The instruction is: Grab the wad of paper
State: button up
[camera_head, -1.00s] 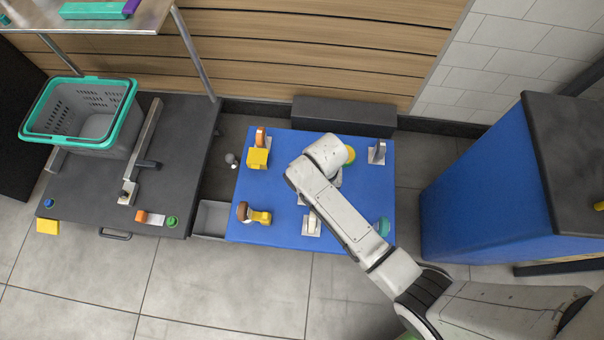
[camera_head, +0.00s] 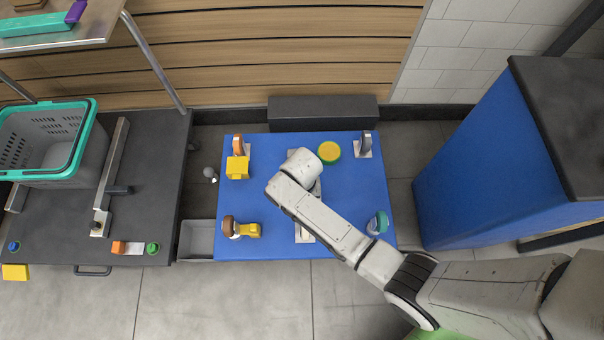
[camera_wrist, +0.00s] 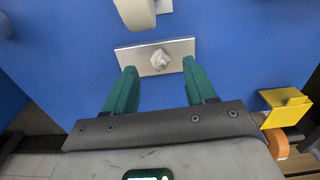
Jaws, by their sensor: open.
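In the head view my arm hides the gripper and the lump.
The blue tabletop (camera_head: 275,190) carries a yellow block (camera_head: 237,167), a brown-topped piece (camera_head: 230,226), a yellow-green disc (camera_head: 329,151) and a teal piece (camera_head: 378,223). A grey bin (camera_head: 196,239) stands at its left. A blue counter (camera_head: 480,180) stands at the right.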

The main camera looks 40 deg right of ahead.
notch_tip(320, 180, down, 2)
jog(key=shift+f+b, duration=0.25)
jog(key=shift+b, duration=0.2)
grip_shut()
